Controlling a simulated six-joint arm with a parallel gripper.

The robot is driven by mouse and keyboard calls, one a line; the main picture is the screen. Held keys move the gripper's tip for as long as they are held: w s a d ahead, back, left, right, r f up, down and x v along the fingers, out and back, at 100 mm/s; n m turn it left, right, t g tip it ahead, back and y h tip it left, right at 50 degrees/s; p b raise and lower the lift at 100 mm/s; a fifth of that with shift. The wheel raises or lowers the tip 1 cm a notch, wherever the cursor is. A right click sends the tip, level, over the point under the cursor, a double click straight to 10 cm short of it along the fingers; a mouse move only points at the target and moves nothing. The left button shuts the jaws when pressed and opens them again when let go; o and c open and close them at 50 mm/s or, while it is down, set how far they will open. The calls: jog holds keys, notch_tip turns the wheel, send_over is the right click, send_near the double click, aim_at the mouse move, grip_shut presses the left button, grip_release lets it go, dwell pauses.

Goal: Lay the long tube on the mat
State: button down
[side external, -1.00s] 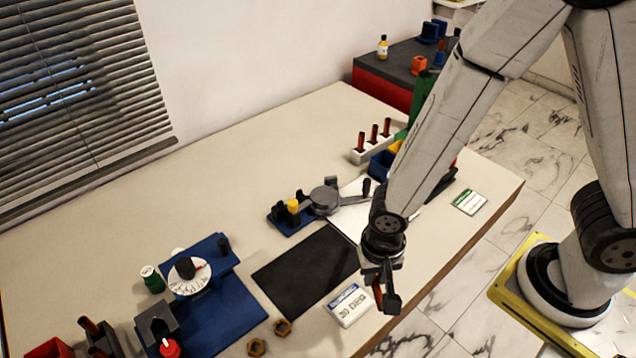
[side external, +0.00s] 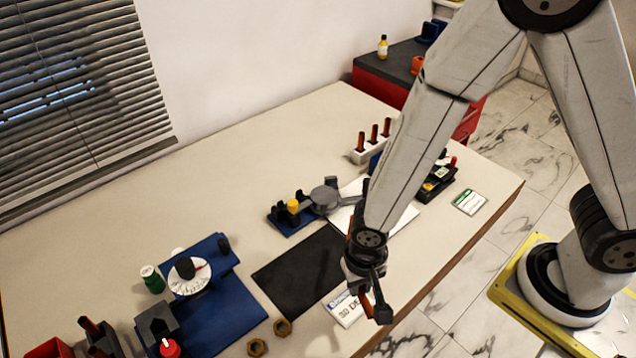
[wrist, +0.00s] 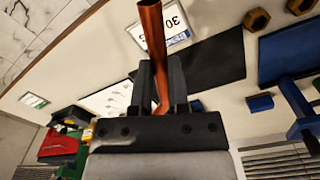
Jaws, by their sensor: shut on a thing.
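The long tube (wrist: 153,35) is copper-coloured and stands out from between my jaws in the wrist view. In the side view only a short reddish piece of the tube (side external: 366,302) shows beside the fingers. My gripper (side external: 376,306) is shut on it, above the table's front edge; its two dark fingers also show in the wrist view (wrist: 160,72). The black mat (side external: 295,272) lies flat and bare on the table, to the left of my gripper. It also shows in the wrist view (wrist: 215,62), to the right of the tube.
A blue fixture (side external: 222,312) and two brass nuts (side external: 283,327) are left of the mat. A white rack (side external: 368,152) holds several tubes.

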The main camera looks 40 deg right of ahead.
jog(key=w+a+f, duration=0.2)
jog(key=w, duration=0.2)
send_over(316, 302)
jog(key=f, duration=0.2)
jog(key=s+f, duration=0.1)
jog(key=f, duration=0.1)
jog(key=shift+d+f, duration=0.2)
jog(key=shift+f, duration=0.05)
jog(key=shift+w+a+f, duration=0.15)
jog(key=shift+w+f, duration=0.15)
jog(key=shift+w+f, duration=0.15)
jog(key=shift+f, duration=0.1)
jog(key=shift+a+f, duration=0.1)
jog(key=shift+f, duration=1.5)
jog(key=shift+f, duration=0.1)
jog(key=c, duration=0.6)
grip_release()
